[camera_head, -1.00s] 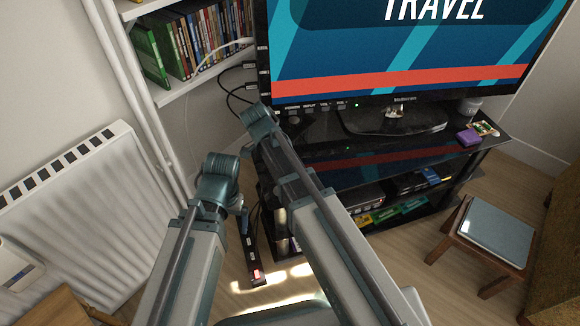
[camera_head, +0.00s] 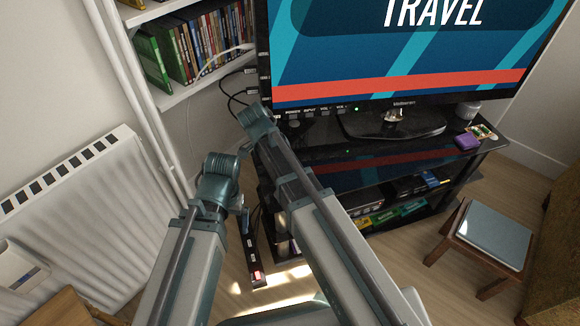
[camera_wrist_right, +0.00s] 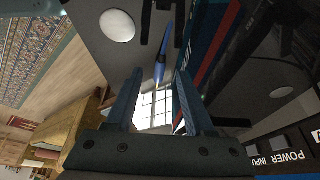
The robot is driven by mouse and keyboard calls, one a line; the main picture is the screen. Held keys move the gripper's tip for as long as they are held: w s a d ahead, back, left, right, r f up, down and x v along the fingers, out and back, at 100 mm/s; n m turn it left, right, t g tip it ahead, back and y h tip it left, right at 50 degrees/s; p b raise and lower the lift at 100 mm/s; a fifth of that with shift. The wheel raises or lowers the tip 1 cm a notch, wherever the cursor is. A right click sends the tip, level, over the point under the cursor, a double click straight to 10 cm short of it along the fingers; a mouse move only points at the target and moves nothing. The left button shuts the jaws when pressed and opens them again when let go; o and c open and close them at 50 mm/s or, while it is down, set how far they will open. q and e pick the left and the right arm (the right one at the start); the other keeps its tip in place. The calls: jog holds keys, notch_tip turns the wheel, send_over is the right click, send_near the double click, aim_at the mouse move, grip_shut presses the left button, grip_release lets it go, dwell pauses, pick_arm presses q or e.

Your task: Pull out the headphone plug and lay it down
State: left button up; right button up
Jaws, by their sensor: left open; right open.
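A slim blue piece with a yellowish tip, which looks like the headphone plug (camera_wrist_right: 161,62), shows in the right wrist view. It lies in line with the gap between the fingers of my right gripper (camera_wrist_right: 159,76), which is open. I cannot tell whether it is seated in a socket or how far off it is. In the head view my right arm ends at the left edge of the television (camera_head: 400,50), and its fingers are hidden. My left gripper (camera_head: 244,219) is open, low beside the TV stand, small and partly hidden by its arm.
A black TV stand (camera_head: 470,165) carries the television, a purple box (camera_head: 467,141) and small items. Dark cables (camera_head: 232,90) run beside the shelf of cases (camera_head: 195,45). A power strip (camera_head: 256,262) with a red light is low. A radiator (camera_head: 75,210) and stool (camera_head: 485,235) flank the floor.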

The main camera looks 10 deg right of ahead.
jog(key=p+v, duration=1)
jog(key=v, duration=0.2)
jog(key=shift+d, duration=0.15)
jog(key=s+d+f+n+t+y, duration=0.15)
jog(key=s+d+n, duration=0.25)
jog(key=n, duration=0.5)
jog(key=s+d+n+g+y, duration=0.1)
jog(key=s+d+n+y, duration=0.3)
jog(key=n, duration=0.5)
jog(key=s+a+r+n+p, duration=0.1)
jog(key=s+a+r+p, duration=0.1)
jog(key=r+p, duration=0.5)
jog(key=s+a+r+n+h+p, duration=0.1)
jog(key=s+a+r+n+p, duration=0.1)
jog(key=a+r+p, duration=0.3)
jog(key=s+a+r+n+h+p, duration=0.1)
jog(key=a+r+p, duration=0.3)
jog(key=r+p, duration=0.5)
jog(key=shift+s, duration=0.85)
jog(key=shift+f, duration=0.15)
